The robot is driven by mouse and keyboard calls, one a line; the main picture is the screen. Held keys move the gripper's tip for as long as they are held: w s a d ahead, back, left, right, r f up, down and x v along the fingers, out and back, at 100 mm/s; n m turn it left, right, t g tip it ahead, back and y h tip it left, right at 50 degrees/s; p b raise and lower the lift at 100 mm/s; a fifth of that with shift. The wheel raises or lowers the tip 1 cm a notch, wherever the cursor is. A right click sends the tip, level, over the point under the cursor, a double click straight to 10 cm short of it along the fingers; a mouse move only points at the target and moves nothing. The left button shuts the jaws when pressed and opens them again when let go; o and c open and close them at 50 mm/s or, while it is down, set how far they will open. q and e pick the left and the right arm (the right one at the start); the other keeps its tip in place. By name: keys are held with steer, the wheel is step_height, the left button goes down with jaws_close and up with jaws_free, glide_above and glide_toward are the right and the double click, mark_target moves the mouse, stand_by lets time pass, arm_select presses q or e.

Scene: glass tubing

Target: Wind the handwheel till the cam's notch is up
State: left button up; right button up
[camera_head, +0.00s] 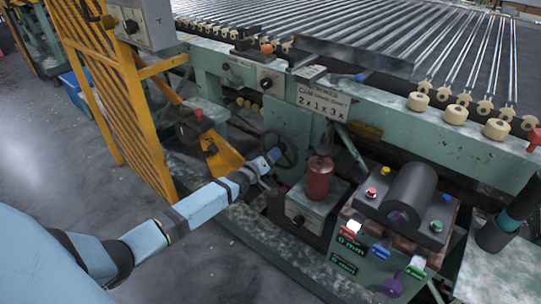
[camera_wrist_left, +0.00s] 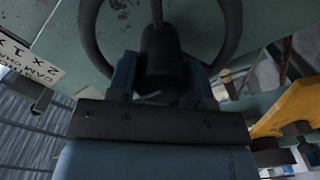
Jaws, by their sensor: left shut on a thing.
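The handwheel (camera_head: 291,143) is a dark ring on the front of the green machine, below the sign plate. In the left wrist view its dark rim (camera_wrist_left: 233,28) curves around a central hub (camera_wrist_left: 160,48). My left gripper (camera_head: 273,155) reaches it from the left. In the left wrist view, the blue fingers of my left gripper (camera_wrist_left: 160,78) stand on either side of the dark hub and are shut on it. The cam and its notch cannot be made out in either view. My right gripper is not in view.
A red cylinder (camera_head: 319,178) on a green box stands close to the right of my gripper. A button console (camera_head: 392,232) is further right. A yellow guard (camera_head: 108,95) stands left. Grey floor lies open at left.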

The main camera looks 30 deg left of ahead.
arm_select(q)
steer(key=shift+f, duration=0.1)
stand_by(0.3)
steer(key=o, duration=1.3)
steer(key=shift+s, duration=0.25)
steer(key=s+a+p, duration=0.1)
steer(key=s+p, duration=0.3)
steer(key=s, duration=0.9)
steer(key=shift+s, duration=0.2)
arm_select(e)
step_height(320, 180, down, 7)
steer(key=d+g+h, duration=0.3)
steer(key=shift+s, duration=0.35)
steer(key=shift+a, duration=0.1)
